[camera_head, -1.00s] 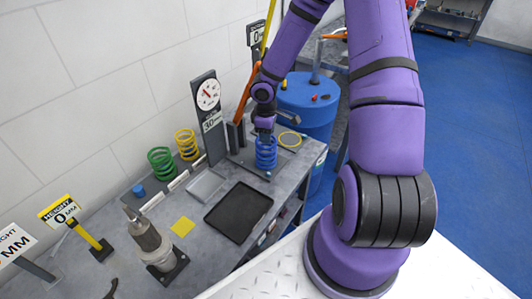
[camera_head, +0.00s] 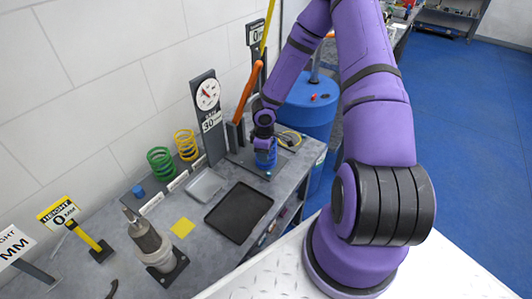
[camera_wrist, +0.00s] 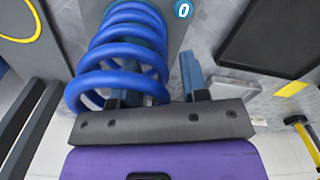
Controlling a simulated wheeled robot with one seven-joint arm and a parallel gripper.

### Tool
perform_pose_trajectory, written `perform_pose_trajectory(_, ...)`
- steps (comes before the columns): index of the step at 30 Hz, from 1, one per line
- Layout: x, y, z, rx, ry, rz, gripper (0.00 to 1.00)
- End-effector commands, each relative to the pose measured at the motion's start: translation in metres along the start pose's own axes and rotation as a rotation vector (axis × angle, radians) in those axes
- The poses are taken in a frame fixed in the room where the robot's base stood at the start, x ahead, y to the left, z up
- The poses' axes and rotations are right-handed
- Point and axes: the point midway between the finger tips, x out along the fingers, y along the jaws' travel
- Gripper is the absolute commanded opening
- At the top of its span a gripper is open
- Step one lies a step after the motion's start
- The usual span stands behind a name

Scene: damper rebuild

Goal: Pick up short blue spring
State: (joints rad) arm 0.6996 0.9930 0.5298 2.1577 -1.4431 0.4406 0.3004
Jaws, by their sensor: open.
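The blue spring (camera_head: 267,160) stands upright on the grey press base at the far end of the bench, partly hidden by my gripper (camera_head: 265,146). In the wrist view the spring (camera_wrist: 125,38) fills the upper left as wide coils. My gripper (camera_wrist: 155,90) is open there. Its right finger is outside the coils on their right. Its left finger shows through the coil gaps; I cannot tell whether it is inside or beyond the spring. The coil's right side appears between the fingers, with no clear grip on it.
A green spring (camera_head: 161,161) and a yellow spring (camera_head: 187,145) stand by the wall. The dial gauge post (camera_head: 208,115) rises left of my gripper. A black tray (camera_head: 239,212) and a damper body (camera_head: 152,242) are nearer. A blue barrel (camera_head: 307,105) stands behind the bench.

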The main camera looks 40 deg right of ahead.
Motion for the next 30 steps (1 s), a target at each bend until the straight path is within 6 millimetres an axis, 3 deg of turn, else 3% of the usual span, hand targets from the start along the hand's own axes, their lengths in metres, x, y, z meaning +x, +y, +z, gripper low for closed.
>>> perform_pose_trajectory(10,0.0061,0.0002,-0.0001,0.0,0.0,0.001,0.41)
perform_pose_trajectory(15,0.006,0.0001,-0.0001,0.0,0.0,0.001,0.02)
perform_pose_trajectory(16,0.006,0.0001,-0.0001,0.0,0.0,0.001,0.0)
perform_pose_trajectory(30,0.0004,-0.0015,-0.0036,-0.002,0.001,0.002,0.0)
